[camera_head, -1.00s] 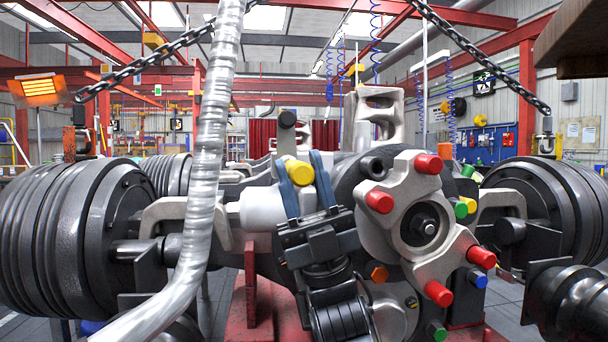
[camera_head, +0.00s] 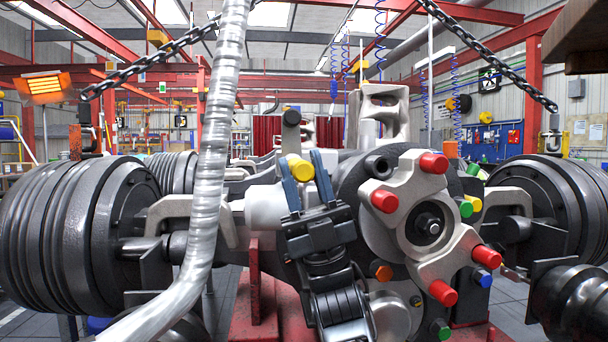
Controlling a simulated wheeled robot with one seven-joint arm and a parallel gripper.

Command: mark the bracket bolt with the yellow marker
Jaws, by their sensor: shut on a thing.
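My gripper (camera_head: 302,171), with two blue fingers on a black wrist, reaches up and away from me in the middle of the view. It is shut on a short yellow cylinder, the yellow marker (camera_head: 299,168), which shows between the fingers. Just above and beyond it stands a dark, round-headed post (camera_head: 291,118), apart from the marker in the picture. I cannot tell which fastener is the bracket bolt. To the right, a pale cast bracket (camera_head: 409,193) on the dark axle housing carries red caps (camera_head: 384,201). A dark bare ring (camera_head: 378,165) sits at its upper left.
Green (camera_head: 466,209), yellow (camera_head: 474,203) and blue (camera_head: 482,278) caps sit at the right, and an orange bolt (camera_head: 382,272) below. Large ribbed drums (camera_head: 75,225) flank the axle. A silvery hose (camera_head: 208,170) crosses left of my gripper. Chains (camera_head: 490,55) hang above.

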